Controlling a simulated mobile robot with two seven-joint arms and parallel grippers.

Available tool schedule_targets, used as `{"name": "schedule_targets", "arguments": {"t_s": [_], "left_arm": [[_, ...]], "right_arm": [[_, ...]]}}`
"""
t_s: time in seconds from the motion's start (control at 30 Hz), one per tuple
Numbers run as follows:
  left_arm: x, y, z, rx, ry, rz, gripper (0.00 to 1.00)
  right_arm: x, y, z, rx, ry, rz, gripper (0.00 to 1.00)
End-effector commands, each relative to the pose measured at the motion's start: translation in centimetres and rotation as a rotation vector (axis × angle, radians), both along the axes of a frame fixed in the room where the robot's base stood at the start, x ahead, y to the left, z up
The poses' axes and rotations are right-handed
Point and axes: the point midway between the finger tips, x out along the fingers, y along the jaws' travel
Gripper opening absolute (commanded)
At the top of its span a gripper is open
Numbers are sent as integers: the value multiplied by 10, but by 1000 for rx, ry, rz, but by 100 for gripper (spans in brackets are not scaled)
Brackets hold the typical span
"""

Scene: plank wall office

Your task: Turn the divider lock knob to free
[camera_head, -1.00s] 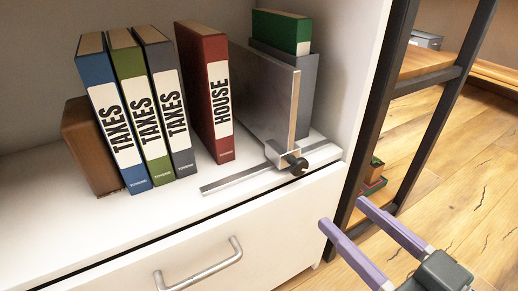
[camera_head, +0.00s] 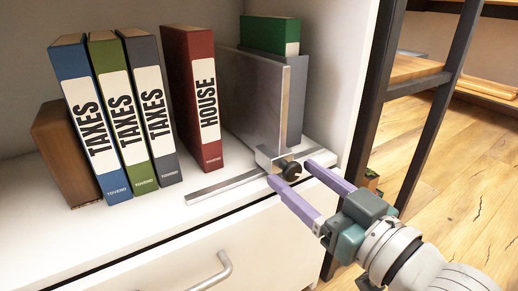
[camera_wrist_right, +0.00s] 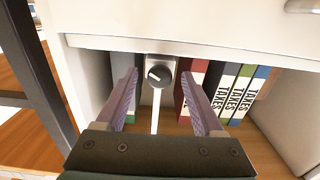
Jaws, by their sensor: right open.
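The divider lock knob (camera_head: 291,171) is a small black knob on a metal clamp block (camera_head: 268,158) at the foot of the grey divider (camera_head: 255,98). In the right wrist view the knob (camera_wrist_right: 157,75) shows a pale pointer line lying at a slant. The divider stands upright on a metal rail (camera_head: 225,188) along the shelf's front. My right gripper (camera_head: 297,170) is open, its purple fingers pointing at the knob, one on each side. In the wrist view the knob appears between the fingers; I cannot tell whether either touches it. My left gripper is not in view.
A red HOUSE binder (camera_head: 195,100) stands left of the divider, with three TAXES binders (camera_head: 120,120) and a brown block (camera_head: 65,150) further left. A green-topped binder (camera_head: 270,34) is behind the divider. A drawer handle (camera_head: 215,275) is below. A black rack (camera_head: 410,90) stands right.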

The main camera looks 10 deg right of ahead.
Motion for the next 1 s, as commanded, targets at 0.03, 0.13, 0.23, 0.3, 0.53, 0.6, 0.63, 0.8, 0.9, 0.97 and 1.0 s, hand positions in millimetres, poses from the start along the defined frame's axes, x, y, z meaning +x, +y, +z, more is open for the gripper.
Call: {"name": "schedule_targets", "arguments": {"t_s": [0.03,0.13,0.23,0.3,0.53,0.6,0.63,0.8,0.9,0.97,1.0], "left_arm": [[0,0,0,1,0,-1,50],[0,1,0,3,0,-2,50],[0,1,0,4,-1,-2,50],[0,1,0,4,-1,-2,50],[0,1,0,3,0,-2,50],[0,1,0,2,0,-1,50],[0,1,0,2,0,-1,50],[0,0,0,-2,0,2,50],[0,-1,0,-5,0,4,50],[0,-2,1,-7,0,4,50],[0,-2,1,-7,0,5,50]], "right_arm": [[0,0,0,0,0,0,68],[0,0,0,0,0,0,57],[0,0,0,0,0,0,46],[0,0,0,0,0,0,38],[0,0,0,0,0,0,12],[0,0,0,0,0,0,4],[0,0,0,0,0,0,1],[0,0,0,0,0,0,0],[0,0,0,-3,-1,0,0],[0,0,0,-8,-3,0,0],[0,0,0,-14,-5,0,0]]}}
